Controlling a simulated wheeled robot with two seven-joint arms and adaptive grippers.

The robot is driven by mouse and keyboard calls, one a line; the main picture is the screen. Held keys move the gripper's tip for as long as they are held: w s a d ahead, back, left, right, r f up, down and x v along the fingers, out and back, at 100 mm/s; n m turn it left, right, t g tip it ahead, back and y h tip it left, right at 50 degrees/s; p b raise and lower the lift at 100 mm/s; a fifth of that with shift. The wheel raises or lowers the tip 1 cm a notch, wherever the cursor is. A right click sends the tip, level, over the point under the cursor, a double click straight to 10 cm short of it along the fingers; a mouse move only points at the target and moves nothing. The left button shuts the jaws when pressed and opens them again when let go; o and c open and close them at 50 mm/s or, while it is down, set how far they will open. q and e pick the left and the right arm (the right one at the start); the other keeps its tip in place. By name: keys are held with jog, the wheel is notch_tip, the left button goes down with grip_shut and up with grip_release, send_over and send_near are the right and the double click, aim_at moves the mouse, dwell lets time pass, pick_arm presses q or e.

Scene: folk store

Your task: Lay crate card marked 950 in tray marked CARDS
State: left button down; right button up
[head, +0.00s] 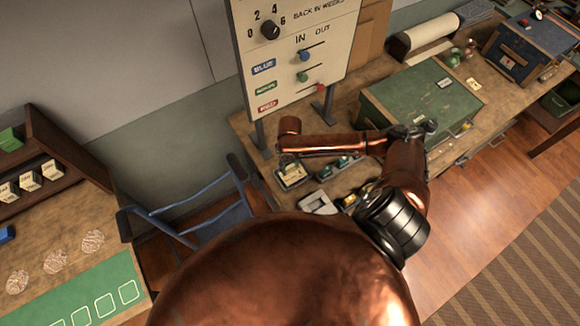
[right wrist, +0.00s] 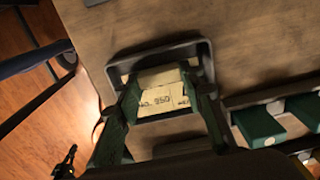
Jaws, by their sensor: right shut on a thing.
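The cream crate card (right wrist: 158,100), with 950 readable on it, lies between the two fingers of my right gripper (right wrist: 163,108). The gripper is shut on it. Around and behind the card is a dark-rimmed tray (right wrist: 207,62) on the wooden bench. I cannot tell whether the card touches the tray floor. No CARDS marking is readable. In the head view the tray (head: 291,184) sits at the bench's near left, and my right gripper (head: 291,168) is right above it, small and partly hidden. My left gripper is not in view.
A second tray holding green blocks (right wrist: 258,127) stands right of the card's tray. A sign board (head: 300,50) rises behind. A green chest (head: 420,100) stands farther right on the bench. A blue chair (head: 205,212) is left of the bench.

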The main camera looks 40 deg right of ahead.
aim_at(290, 167)
jog(key=shift+f, duration=0.55)
jog(key=o, duration=0.8)
jog(key=shift+f, duration=0.1)
notch_tip(290, 167, up, 12)
jog(key=shift+r, duration=0.15)
